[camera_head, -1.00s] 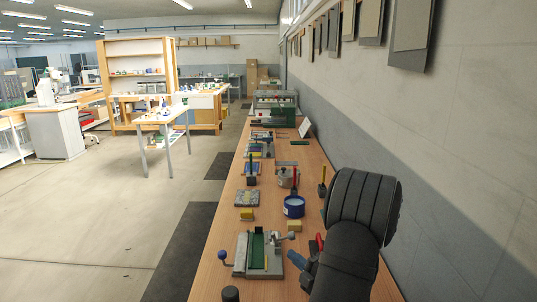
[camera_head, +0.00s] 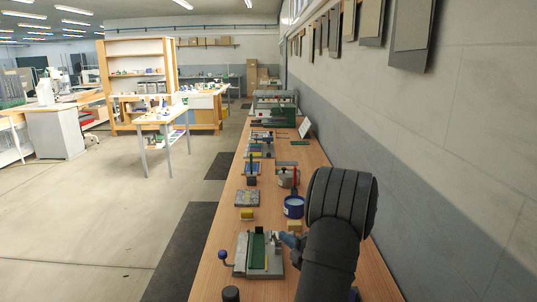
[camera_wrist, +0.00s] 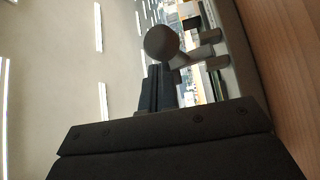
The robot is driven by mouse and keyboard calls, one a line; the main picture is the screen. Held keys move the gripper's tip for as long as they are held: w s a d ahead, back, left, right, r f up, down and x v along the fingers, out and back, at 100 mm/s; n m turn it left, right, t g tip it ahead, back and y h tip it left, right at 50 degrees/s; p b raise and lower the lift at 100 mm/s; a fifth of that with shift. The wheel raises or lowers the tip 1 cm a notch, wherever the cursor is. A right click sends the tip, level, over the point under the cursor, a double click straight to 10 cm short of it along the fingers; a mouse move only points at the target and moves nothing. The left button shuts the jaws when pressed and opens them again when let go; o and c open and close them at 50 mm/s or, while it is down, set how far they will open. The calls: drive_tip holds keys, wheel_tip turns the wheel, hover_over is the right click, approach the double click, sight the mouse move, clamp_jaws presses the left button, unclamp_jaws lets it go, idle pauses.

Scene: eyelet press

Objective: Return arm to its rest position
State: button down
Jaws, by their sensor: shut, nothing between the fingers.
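My gripper (camera_wrist: 158,72) shows in the wrist view as dark fingers beyond the dark wrist plate, closed together and empty. A grey ball knob (camera_wrist: 162,43) with pale rods stands close to the fingertips in that view; I cannot tell if they touch. In the head view my black arm is at the lower right, over the wooden bench (camera_head: 213,272). The blue-grey gripper end (camera_head: 290,240) shows at the arm's left, by the right side of the grey-and-green press fixture (camera_head: 258,252). The arm hides part of the gripper and of the bench.
A blue tin (camera_head: 293,206), a yellow block (camera_head: 247,214), a patterned square plate (camera_head: 247,198) and a metal pot (camera_head: 287,178) sit further along the bench. The wall (camera_head: 480,170) rises close on the right. The floor on the left is open.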

drive_tip(key=shift+a+r, duration=0.3)
drive_tip(key=shift+a, duration=0.65)
drive_tip(key=shift+a+n+g+h, duration=0.1)
drive_tip(key=shift+n+g+h, duration=0.25)
drive_tip(key=shift+n, duration=0.25)
drive_tip(key=c, duration=2.1)
unclamp_jaws()
drive_tip(key=shift+c, duration=0.2)
